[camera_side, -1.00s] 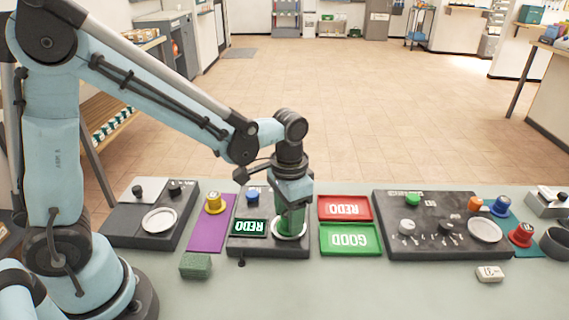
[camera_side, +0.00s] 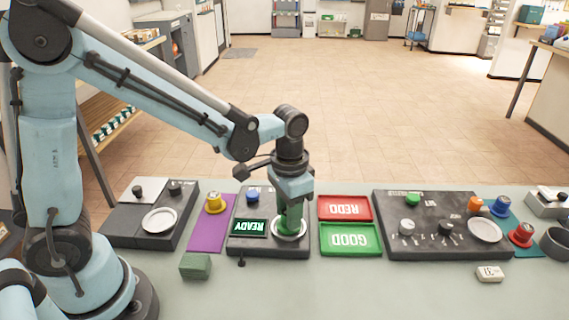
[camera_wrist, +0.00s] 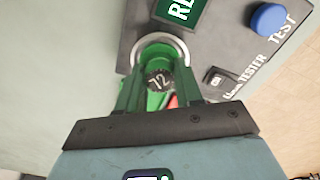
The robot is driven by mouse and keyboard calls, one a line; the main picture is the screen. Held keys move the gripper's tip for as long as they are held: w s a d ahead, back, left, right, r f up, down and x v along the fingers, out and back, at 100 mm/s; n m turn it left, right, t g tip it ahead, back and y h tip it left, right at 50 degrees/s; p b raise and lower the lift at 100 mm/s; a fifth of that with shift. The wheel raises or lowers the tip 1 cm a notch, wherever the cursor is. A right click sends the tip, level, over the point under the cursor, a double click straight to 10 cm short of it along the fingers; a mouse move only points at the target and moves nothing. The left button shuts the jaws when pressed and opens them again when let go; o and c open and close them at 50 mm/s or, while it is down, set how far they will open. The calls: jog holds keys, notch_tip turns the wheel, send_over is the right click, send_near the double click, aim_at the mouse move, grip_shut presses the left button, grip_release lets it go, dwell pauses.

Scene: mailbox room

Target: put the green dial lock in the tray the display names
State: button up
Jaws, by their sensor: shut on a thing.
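The green dial lock (camera_wrist: 157,80), with a dark dial marked 72, sits between the fingers of my gripper (camera_wrist: 158,92) in the wrist view. My gripper (camera_side: 289,222) is shut on it at the round metal plate of the tester (camera_side: 280,251). I cannot tell whether the lock touches the plate. The tester's display (camera_side: 249,228) reads READY in green; its text is partly cut off in the wrist view. A red tray (camera_side: 324,212) marked REDO and a green tray (camera_side: 326,247) marked GOOD lie just right of the tester.
A blue TEST button (camera_side: 253,196) is on the tester. A yellow lock (camera_side: 213,203) stands on a purple mat (camera_side: 207,237) to the left. A dark panel with knobs (camera_side: 390,251) is right of the trays. A green block (camera_side: 195,266) lies in front. The front table is mostly clear.

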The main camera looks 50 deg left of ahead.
jog(key=shift+r, duration=1.95)
jog(key=shift+w+d+f, duration=0.1)
jog(key=shift+w+f, duration=0.75)
jog(key=shift+w, duration=1.4)
jog(key=shift+w+f, duration=0.8)
jog(key=shift+w, duration=1.45)
jog(key=shift+w+d+f, duration=0.1)
jog(key=shift+w+f, duration=0.75)
jog(key=shift+w, duration=1.4)
jog(key=shift+f, duration=0.55)
jog(key=shift+f, duration=0.35)
jog(key=shift+f, duration=0.3)
